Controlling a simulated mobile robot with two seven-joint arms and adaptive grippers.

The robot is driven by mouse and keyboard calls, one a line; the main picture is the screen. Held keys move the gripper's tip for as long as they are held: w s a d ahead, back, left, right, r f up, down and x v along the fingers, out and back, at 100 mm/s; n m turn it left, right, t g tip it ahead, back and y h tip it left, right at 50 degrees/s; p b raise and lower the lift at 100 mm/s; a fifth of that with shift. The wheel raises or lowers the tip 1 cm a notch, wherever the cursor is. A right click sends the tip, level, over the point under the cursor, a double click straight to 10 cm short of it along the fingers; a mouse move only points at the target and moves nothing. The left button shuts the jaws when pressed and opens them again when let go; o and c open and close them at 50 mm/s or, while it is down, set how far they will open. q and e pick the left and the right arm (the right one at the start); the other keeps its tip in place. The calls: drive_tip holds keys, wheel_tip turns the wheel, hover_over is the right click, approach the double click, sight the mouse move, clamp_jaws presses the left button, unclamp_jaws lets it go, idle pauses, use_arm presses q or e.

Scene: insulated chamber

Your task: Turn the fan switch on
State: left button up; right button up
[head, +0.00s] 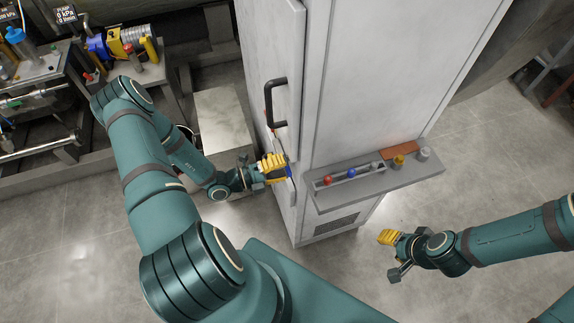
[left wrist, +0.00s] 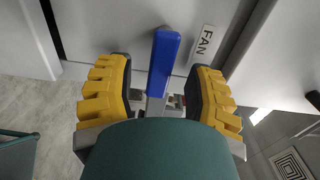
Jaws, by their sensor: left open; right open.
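The fan switch has a blue lever (left wrist: 163,62) on the pale chamber wall, beside a white label reading FAN (left wrist: 201,45) in the left wrist view. The lever stands between the yellow fingers of my left gripper (left wrist: 160,95), with a gap on both sides. In the head view my left gripper (head: 274,168) is at the chamber's front, below the door handle, and a bit of the blue lever (head: 289,172) shows beside it. The lever's base is partly hidden by my gripper. My right gripper (head: 391,254) is open and empty, over the floor at the right.
The grey chamber (head: 355,75) has a dark door handle (head: 270,103). A bench with equipment (head: 50,85) stands at the left. The floor at the right is clear.

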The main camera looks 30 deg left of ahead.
use_arm(q)
drive_tip(key=v, duration=1)
drive_tip(key=shift+s, duration=0.15)
drive_tip(key=shift+a, duration=0.1)
